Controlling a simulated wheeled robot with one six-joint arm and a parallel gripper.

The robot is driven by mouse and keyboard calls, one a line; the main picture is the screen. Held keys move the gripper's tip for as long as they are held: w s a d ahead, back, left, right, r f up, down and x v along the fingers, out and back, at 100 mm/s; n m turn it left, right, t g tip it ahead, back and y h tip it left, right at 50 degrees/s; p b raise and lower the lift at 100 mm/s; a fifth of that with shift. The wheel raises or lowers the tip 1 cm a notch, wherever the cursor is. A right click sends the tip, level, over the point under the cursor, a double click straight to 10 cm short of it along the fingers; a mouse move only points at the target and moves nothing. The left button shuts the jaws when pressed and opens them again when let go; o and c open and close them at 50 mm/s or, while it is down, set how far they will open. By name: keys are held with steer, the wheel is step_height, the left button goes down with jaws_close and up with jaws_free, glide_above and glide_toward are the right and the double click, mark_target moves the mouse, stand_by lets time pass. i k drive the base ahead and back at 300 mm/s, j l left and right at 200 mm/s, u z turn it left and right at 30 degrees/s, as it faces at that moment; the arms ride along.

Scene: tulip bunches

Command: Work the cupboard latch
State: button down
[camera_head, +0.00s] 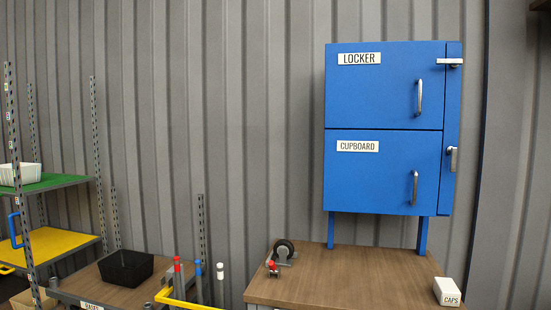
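The cupboard (370,185) is the lower blue door of a two-door cabinet, with a white label reading CUPBOARD. Its door looks shut. A vertical silver handle (415,187) is on its right side. The cupboard latch (453,159) is a silver piece on the narrow right-hand strip of the cabinet, and its lever hangs downward. The upper door is the locker (375,95), also shut. Its latch (449,62) lies horizontal and reaches left across the door edge. My gripper is not in view.
The cabinet stands on legs on a brown wooden bench (350,289). A dark wheeled tool (283,252) and a white CAPS box (447,291) lie on it. Left are a black bin (126,267), upright red, blue and white-tipped posts, and a shelf rack with green (60,181) and yellow shelves.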

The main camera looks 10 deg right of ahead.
mark_target(450, 150)
steer(key=z, duration=1.45)
